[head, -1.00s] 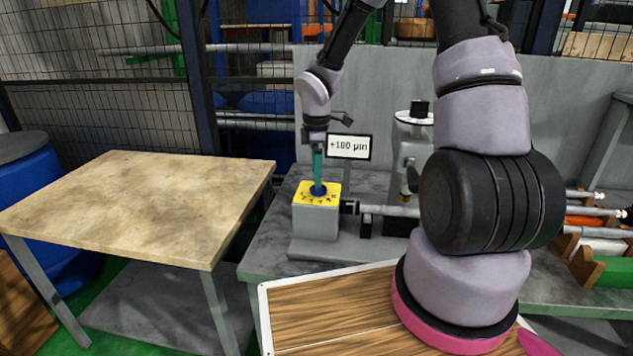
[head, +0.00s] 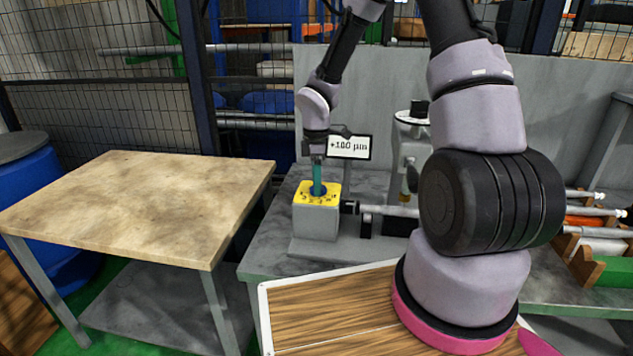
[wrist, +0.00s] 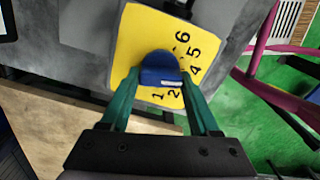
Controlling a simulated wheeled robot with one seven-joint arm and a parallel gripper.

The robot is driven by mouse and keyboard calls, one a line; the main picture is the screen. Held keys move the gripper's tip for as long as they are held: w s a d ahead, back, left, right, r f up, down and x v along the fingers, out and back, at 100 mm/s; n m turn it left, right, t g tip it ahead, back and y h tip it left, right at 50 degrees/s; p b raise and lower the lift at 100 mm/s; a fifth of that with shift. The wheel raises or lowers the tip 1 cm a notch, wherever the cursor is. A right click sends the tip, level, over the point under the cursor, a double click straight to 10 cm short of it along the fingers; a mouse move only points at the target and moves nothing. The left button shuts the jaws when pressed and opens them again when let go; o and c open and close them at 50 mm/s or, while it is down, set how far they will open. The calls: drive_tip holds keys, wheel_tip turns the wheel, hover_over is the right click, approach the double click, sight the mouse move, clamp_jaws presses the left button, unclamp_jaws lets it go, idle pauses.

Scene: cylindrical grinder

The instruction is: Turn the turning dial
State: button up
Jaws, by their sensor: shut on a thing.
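The turning dial is a blue knob (wrist: 160,70) on a yellow face (wrist: 133,48) with black numbers, some of them hidden by the knob and fingers. In the head view the yellow face (head: 306,199) tops a grey block (head: 315,222) on the machine. My gripper (wrist: 160,82) points down at the dial, its two teal fingers on either side of the knob and shut on it. In the head view my gripper (head: 318,190) stands over the block, and the knob is mostly hidden by the fingers.
A display sign (head: 350,147) reading about +100 µm stands just behind my gripper. A grey spindle unit (head: 411,150) is to the right. A wooden-topped table (head: 135,200) stands clear at the left. A mesh fence (head: 100,110) runs behind.

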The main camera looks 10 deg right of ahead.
drive_tip(key=shift+m, duration=0.3)
drive_tip(key=shift+w+m, duration=0.1)
drive_tip(key=shift+m, duration=2.4)
drive_tip(key=o, duration=1.3)
wheel_tip(320, 180, up, 11)
drive_tip(key=shift+f, duration=0.1)
